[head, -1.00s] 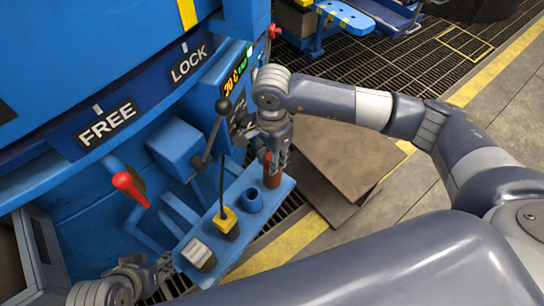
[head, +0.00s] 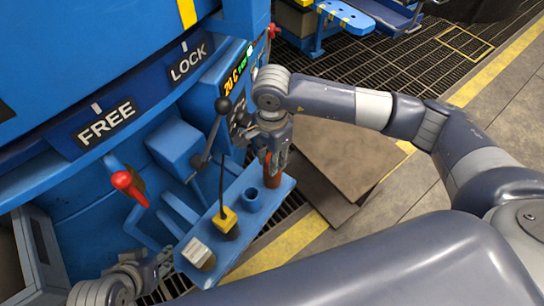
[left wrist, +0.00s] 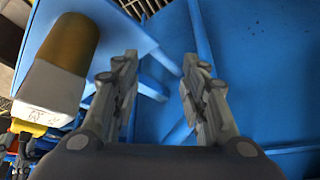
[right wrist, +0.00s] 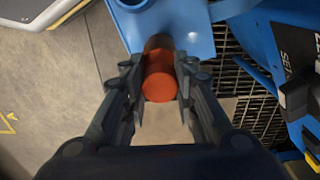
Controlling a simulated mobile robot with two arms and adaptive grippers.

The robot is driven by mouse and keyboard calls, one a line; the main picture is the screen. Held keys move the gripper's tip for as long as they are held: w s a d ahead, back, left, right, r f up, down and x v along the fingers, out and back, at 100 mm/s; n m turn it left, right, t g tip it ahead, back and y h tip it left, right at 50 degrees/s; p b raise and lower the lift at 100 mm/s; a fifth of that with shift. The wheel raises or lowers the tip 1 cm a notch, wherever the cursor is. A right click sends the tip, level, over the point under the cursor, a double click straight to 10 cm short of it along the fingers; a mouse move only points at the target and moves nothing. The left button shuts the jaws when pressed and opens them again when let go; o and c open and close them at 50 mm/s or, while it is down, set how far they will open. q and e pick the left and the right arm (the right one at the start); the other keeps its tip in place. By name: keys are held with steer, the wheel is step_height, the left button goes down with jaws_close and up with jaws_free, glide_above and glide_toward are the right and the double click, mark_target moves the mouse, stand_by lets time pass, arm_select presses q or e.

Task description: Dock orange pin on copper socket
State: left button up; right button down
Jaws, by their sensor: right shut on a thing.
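The orange pin (head: 272,181) is upright at the far right end of the blue rack (head: 272,212). My right gripper (head: 272,161) reaches down over it and is shut on its upper part. In the right wrist view the pin (right wrist: 160,82) sits between both fingertips; whether its lower end stands in the rack or just above it is hidden. I cannot make out a copper socket for certain. My left gripper (head: 158,268) is near the rack's near left end. In the left wrist view its fingers (left wrist: 158,75) are apart with nothing between them.
The rack also carries an empty blue ring holder (head: 252,200), a yellow block with a black cable (head: 226,221) and a white-and-brown piece (head: 198,254). A black-knobbed lever (head: 222,106) and a red-handled lever (head: 127,182) stick out from the blue furnace.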

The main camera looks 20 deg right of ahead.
arm_select(q)
steer(key=shift+w, duration=0.1)
steer(key=shift+w+d+r+t, duration=0.15)
steer(key=shift+w+t, duration=0.05)
steer(key=shift+w, duration=0.15)
steer(key=shift+w+d+r+t, duration=0.1)
steer(key=shift+w+r+t, duration=0.1)
steer(key=shift+w, duration=0.15)
arm_select(e)
steer(key=shift+f, duration=0.15)
arm_select(q)
steer(key=shift+w+d+r+t+h+b, duration=0.2)
steer(key=shift+w+r+t, duration=0.1)
steer(key=shift+w, duration=0.3)
steer(key=shift+w+d+r+t+h+b, duration=0.1)
steer(key=shift+w+d+r+t+b, duration=0.15)
steer(key=shift+w, duration=0.35)
arm_select(e)
steer(key=shift+f, duration=0.3)
steer(key=c, duration=1.6)
jaws_free()
steer(key=shift+o, duration=0.2)
